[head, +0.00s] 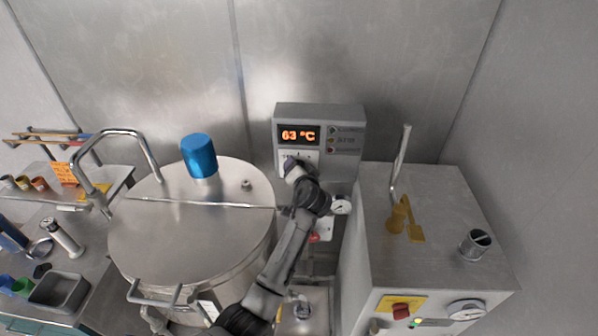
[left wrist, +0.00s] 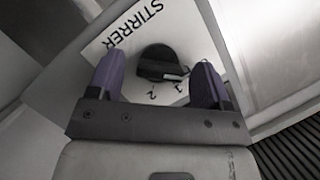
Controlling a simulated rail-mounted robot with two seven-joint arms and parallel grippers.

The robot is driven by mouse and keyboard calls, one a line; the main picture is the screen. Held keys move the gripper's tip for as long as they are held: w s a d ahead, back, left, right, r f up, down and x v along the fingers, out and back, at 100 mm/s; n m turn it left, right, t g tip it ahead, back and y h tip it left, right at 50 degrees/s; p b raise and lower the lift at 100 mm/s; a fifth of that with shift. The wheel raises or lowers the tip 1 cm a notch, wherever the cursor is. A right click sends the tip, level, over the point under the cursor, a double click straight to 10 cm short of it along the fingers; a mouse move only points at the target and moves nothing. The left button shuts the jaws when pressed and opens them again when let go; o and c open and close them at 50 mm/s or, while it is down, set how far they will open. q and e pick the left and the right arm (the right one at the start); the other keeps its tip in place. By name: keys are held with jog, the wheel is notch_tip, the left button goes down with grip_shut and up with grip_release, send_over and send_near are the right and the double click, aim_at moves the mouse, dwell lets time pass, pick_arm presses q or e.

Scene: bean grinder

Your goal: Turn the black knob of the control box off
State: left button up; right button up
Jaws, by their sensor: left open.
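The grey control box (head: 345,112) is on the back wall in the head view, with an orange display reading 63 °C. My left gripper (head: 294,168) is at the box's lower left front and hides the knob there. In the left wrist view the black knob (left wrist: 158,62) sits on a white plate (left wrist: 128,38) marked STIRRER, with the marks 1 and 2. The knob's pale edge faces toward the 1. The open purple fingers stand on either side of the knob, with visible gaps. My right gripper is not in view.
A large steel vessel (head: 180,235) with a blue cap (head: 199,155) stands left of my arm. A cluttered bench is at the far left.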

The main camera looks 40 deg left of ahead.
pick_arm(q)
jog(key=shift+d, duration=0.1)
jog(key=b+v, duration=0.1)
jog(key=v, duration=1.2)
jog(key=shift+s+d+r, duration=0.15)
jog(key=shift+s+d, duration=0.05)
jog(key=shift+d, duration=0.05)
